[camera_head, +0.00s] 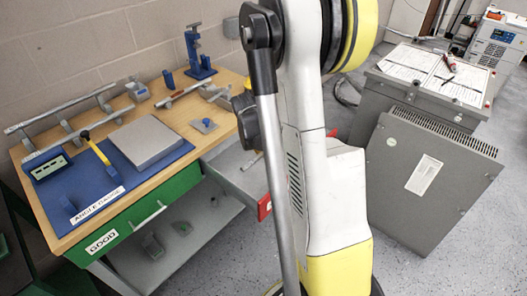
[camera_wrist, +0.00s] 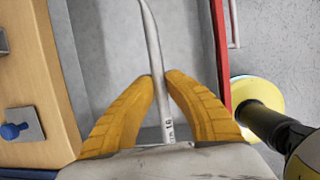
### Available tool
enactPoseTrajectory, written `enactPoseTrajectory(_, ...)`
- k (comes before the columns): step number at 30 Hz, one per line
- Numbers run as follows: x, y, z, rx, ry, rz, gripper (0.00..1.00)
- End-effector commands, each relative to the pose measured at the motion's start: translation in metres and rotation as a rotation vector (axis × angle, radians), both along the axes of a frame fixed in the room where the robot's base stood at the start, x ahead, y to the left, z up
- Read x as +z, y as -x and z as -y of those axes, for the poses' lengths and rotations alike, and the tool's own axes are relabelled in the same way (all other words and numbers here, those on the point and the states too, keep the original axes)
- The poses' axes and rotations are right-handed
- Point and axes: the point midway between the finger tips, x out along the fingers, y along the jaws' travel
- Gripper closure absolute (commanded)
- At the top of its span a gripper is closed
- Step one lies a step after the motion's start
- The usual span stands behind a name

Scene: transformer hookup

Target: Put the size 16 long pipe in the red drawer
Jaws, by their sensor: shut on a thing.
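In the wrist view, my gripper (camera_wrist: 160,84) has its yellow fingers closed around a thin grey pipe (camera_wrist: 151,38). The pipe has a slight bend, carries a label reading 16 near the wrist, and runs out of the top of the picture. Behind it is the grey inside of the open red drawer (camera_wrist: 221,62), whose red front is at the right. In the head view, the red drawer (camera_head: 264,206) sticks out from the bench, partly hidden by my arm. How high the pipe is above the drawer floor I cannot tell.
The wooden bench (camera_head: 225,127) bears a blue angle gauge board (camera_head: 122,178), grey pipes on stands and blue fixtures. A green drawer (camera_head: 180,187) marked GOOD is shut below. Grey transformer boxes (camera_head: 436,175) stand at the right. The bench edge is left of my gripper.

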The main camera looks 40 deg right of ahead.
Motion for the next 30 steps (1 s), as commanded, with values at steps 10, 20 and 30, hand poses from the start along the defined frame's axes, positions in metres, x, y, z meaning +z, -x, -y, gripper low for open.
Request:
enactPoseTrajectory(10, -0.043, 0.0, 0.0, 0.0, 0.0, 0.0, 1.0)
enactPoseTrajectory(20, -0.068, 0.0, 0.0, 0.0, 0.0, 0.0, 1.0)
enactPoseTrajectory(30, -0.068, 0.0, 0.0, 0.0, 0.0, 0.0, 0.77)
